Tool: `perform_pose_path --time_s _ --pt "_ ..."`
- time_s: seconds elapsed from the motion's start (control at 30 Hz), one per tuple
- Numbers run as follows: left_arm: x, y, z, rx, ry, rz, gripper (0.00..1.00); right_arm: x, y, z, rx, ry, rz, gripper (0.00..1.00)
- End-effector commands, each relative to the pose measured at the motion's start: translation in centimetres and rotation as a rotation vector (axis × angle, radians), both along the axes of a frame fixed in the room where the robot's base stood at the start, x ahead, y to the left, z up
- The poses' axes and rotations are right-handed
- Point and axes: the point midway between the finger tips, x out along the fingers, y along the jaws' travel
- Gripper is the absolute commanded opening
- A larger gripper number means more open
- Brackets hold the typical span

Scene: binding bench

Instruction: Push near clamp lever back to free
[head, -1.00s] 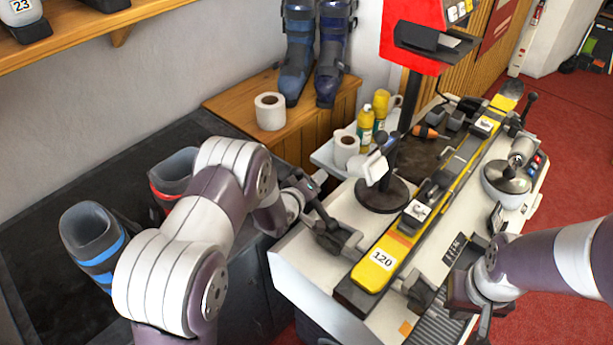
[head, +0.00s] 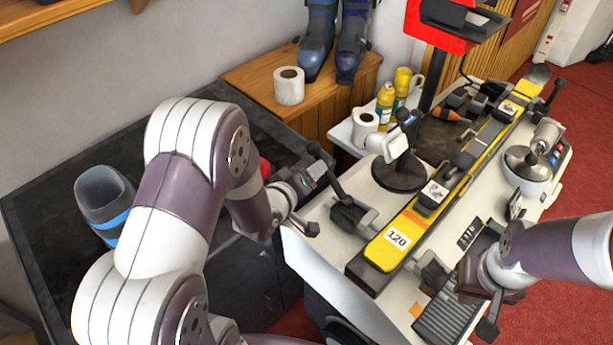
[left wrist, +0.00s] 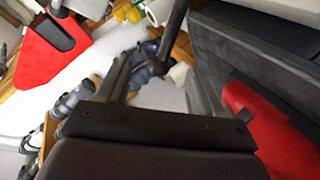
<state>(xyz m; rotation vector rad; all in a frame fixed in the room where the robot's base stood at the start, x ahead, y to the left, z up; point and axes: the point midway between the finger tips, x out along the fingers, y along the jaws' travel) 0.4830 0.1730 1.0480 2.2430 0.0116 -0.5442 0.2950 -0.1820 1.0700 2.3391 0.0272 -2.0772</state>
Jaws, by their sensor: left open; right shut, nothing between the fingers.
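The near clamp (head: 348,214) sits on the left side of the bench by the near end of the yellow ski (head: 410,226). Its dark lever (head: 333,182) leans up and left from the clamp, with a round knob at the top. My left gripper (head: 314,198) is open beside the lever. In the left wrist view the dark rod and knob (left wrist: 158,68) appear between the spread fingers (left wrist: 160,85); contact cannot be told. My right gripper (head: 488,322) is shut and empty over the bench's right front edge.
A blue-banded boot (head: 104,200) stands left. Red floor is free at right.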

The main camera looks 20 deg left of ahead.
Motion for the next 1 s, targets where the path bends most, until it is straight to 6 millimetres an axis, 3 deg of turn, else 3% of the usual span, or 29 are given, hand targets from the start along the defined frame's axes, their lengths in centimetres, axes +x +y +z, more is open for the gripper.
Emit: perform_pose_path --time_s 0.2,0.27,0.33,0.4,0.43,0.53,0.7,0.83,1.0 --pt "-0.1 0.0 0.0 0.0 0.0 0.0 0.67 0.0 0.0 0.0 0.0 0.0 0.0 0.0" --pt "-0.1 -0.1 -0.1 0.0 0.0 -0.004 0.51 0.0 0.0 -0.1 0.0 0.0 0.0 0.0" --pt "-0.1 -1.6 -0.6 0.0 -0.003 -0.039 0.28 0.0 0.0 -0.7 0.0 0.0 0.0 0.0" --pt "0.2 -5.3 -0.3 0.0 -0.039 -0.124 0.05 0.0 0.0 -2.0 0.0 0.0 0.0 0.0" --pt "0.7 -7.2 0.3 -0.007 -0.072 -0.149 0.0 0.0 0.0 -2.7 0.0 0.0 0.0 0.0" --pt "2.6 -11.1 4.6 -0.115 -0.192 -0.048 0.0 0.0 0.0 -4.8 0.0 0.001 0.0 0.0" --pt "2.7 -11.9 9.8 -0.431 -0.262 0.315 0.0 0.0 0.0 -6.8 0.0 0.0 0.0 0.0" --pt "0.6 -10.3 10.3 -0.689 -0.204 0.638 0.0 0.0 0.0 -7.4 0.0 0.0 0.0 0.0" --pt "-2.0 -7.5 8.4 -0.883 -0.105 0.977 0.0 0.0 0.0 -7.2 0.0 0.0 0.0 0.0"
